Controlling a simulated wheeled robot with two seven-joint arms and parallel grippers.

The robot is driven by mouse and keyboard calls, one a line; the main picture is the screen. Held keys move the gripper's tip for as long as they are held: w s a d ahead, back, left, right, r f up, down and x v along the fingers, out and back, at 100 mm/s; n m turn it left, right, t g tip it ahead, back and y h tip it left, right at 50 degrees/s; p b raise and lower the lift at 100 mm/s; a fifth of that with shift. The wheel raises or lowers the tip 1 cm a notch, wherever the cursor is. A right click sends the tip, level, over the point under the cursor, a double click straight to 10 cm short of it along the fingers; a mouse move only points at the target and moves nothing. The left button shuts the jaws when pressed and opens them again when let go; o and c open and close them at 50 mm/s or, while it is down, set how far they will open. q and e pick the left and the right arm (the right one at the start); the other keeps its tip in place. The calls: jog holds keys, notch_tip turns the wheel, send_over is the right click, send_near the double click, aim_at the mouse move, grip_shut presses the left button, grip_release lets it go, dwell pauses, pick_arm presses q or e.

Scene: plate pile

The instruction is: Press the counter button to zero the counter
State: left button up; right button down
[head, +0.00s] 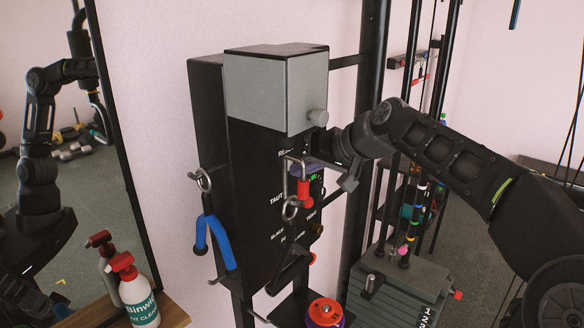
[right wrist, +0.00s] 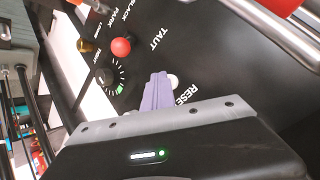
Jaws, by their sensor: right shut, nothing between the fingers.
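The black panel (head: 250,190) stands upright under a grey box, with white lettering on its face. In the right wrist view, a white round button (right wrist: 173,81) sits on the panel beside lettering that starts "RESE". My right gripper (head: 309,170) is at the panel's upper right. Its purple fingers (right wrist: 158,90) are shut and empty, with their tips right beside the white button and partly covering it; I cannot tell whether they touch it. The button is hidden in the head view. I see no counter display. My left gripper is not in view.
A red knob (right wrist: 121,47) and a dial (right wrist: 110,78) are on the panel near the fingers. A spray bottle (head: 138,300) stands lower left, by a mirror (head: 75,180).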

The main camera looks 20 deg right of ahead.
jog(key=shift+s+d, duration=0.15)
jog(key=shift+s, duration=0.1)
jog(key=s+d+b, duration=0.2)
jog(key=s, duration=0.1)
jog(key=s+d, duration=0.1)
jog(key=s, duration=0.1)
jog(key=shift+b, duration=0.4)
dwell(0.8)
